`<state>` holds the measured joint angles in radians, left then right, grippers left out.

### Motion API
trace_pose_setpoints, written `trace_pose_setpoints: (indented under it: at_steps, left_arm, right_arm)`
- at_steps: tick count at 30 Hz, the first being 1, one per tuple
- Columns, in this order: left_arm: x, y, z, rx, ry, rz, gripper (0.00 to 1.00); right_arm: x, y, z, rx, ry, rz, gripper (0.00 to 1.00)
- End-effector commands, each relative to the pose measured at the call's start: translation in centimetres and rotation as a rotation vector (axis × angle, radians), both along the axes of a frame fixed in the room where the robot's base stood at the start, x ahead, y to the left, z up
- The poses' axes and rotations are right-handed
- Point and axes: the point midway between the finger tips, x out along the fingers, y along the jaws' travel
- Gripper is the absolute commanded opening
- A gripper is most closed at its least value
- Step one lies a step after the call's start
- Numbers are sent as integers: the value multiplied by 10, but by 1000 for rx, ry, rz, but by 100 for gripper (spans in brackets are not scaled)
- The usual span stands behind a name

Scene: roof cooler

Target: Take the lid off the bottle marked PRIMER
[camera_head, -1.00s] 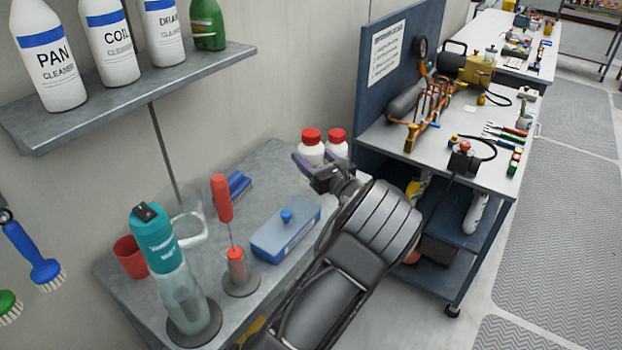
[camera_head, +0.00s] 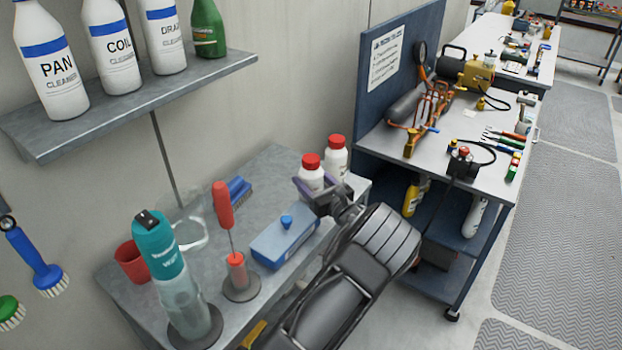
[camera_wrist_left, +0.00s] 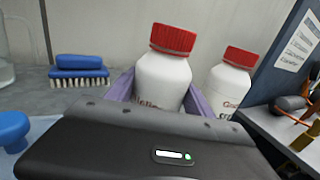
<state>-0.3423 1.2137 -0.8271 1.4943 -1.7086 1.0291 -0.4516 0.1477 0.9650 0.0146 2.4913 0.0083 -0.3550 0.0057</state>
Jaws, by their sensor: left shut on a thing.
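Two white bottles with red lids are at the far end of the grey bench. My left gripper (camera_head: 317,188) has its purple fingers shut on the nearer bottle (camera_head: 311,177), low on its body. In the left wrist view this held bottle (camera_wrist_left: 163,80) is upright, with its red lid (camera_wrist_left: 172,39) on. Its label is mostly hidden by my gripper. The other bottle (camera_wrist_left: 228,88) stands apart to the right, its red lid (camera_wrist_left: 241,57) on, its label partly cut off. I cannot read PRIMER on either. My right gripper is out of view.
On the bench (camera_head: 262,165) are a blue box (camera_head: 270,248), a blue brush (camera_head: 236,190), a red-handled tool (camera_head: 222,207), a teal bottle (camera_head: 160,248) and a red cup (camera_head: 131,262). A shelf (camera_head: 150,105) with cleaner bottles hangs above. A blue cart (camera_head: 380,95) stands right.

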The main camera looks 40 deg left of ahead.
Motion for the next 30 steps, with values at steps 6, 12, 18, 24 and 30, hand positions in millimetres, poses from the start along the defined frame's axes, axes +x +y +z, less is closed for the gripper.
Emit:
trace_pose_setpoints:
  at_steps: [6,12,18,24,30]
  left_arm:
    - [0,0,-3,0,0,0,63]
    - [0,0,-2,0,1,0,79]
    - [0,0,-2,0,0,0,82]
    - [0,-1,1,0,0,-1,82]
    - [-8,-26,-1,-1,1,-4,82]
  right_arm:
    - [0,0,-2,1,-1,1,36]
    - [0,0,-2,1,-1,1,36]
    - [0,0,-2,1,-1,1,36]
    - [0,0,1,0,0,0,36]
    - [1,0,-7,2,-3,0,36]
